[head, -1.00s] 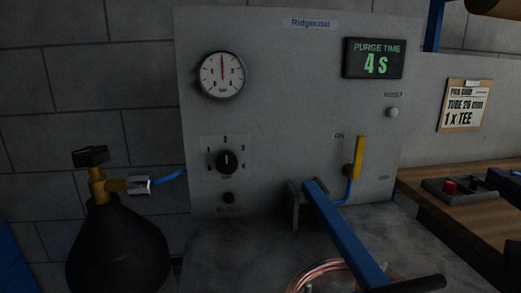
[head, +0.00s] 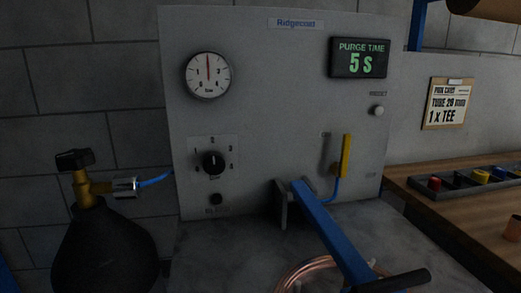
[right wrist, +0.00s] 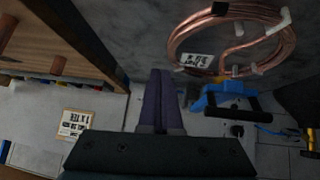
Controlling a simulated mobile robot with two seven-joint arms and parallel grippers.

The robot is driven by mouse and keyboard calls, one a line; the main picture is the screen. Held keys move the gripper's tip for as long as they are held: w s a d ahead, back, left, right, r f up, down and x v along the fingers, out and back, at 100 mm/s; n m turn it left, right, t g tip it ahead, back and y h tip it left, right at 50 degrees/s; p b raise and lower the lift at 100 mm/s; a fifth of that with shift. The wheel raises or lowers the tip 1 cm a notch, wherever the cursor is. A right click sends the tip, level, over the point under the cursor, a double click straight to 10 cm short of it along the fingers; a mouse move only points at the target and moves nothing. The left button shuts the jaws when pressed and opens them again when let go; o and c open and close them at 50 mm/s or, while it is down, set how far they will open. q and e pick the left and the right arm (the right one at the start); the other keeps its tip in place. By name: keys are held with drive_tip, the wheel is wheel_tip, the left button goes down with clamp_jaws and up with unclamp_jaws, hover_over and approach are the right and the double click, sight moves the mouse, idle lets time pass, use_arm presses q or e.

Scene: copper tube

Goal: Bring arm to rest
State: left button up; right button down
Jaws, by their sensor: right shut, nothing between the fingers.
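My right gripper (right wrist: 160,75) shows in the right wrist view with its two dark purple fingers together and nothing between them. It is apart from the copper tube coil (right wrist: 232,40), which lies to its upper right with a white label. My left gripper is in neither view, and neither gripper shows in the head view. The grey purge panel (head: 270,110) carries a display (head: 360,58) reading 5 S, a gauge (head: 208,74) with its needle straight up, a rotary knob (head: 213,163) and an upright yellow lever (head: 346,156).
A blue bar with a black handle (head: 345,240) projects from the panel. The coil (head: 315,272) lies at the bottom. A dark cylinder (head: 105,250) with a brass valve stands left. A wooden bench (head: 440,210) with a parts tray (head: 455,185) is at right, below a job card (head: 447,103).

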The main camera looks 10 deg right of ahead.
drive_tip(key=s+a+f+n+g+h, duration=0.15)
drive_tip(key=s+n+g, duration=0.4)
drive_tip(key=s, duration=0.75)
drive_tip(key=a+f+m+y, duration=0.2)
drive_tip(key=a+m+y, duration=0.1)
drive_tip(key=a, duration=0.6)
wheel_tip(320, 180, up, 47)
drive_tip(key=p, duration=4.6)
drive_tip(key=shift+a, duration=0.3)
drive_tip(key=shift+f+m+t, duration=0.15)
drive_tip(key=shift+m+t, duration=0.1)
